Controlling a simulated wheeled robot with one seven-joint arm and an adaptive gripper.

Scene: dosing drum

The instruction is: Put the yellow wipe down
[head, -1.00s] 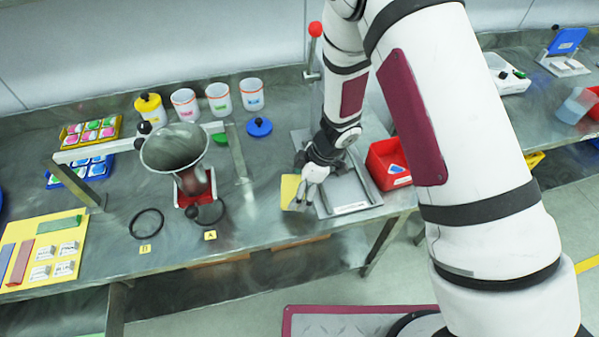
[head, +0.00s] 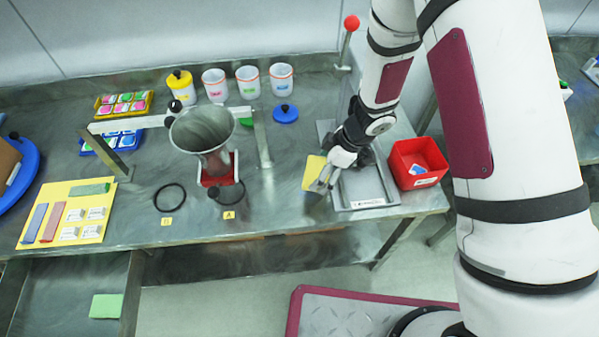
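The yellow wipe (head: 313,173) is a thin flat yellow piece near the front right of the steel bench, just left of a grey metal tray. My gripper (head: 327,181) is at the wipe's right side, pointing down and left, with its fingers over or against the wipe's edge. The wipe looks tilted rather than flat. The fingers are small in this view, and I cannot tell whether they are closed on the wipe or whether it touches the bench.
The grey tray (head: 385,205) and a red bin (head: 418,146) stand right of the gripper. A metal funnel (head: 204,131) on a stand is to the left. A yellow board (head: 33,236) lies far left, above an open drawer (head: 65,325). Bench between funnel and wipe is clear.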

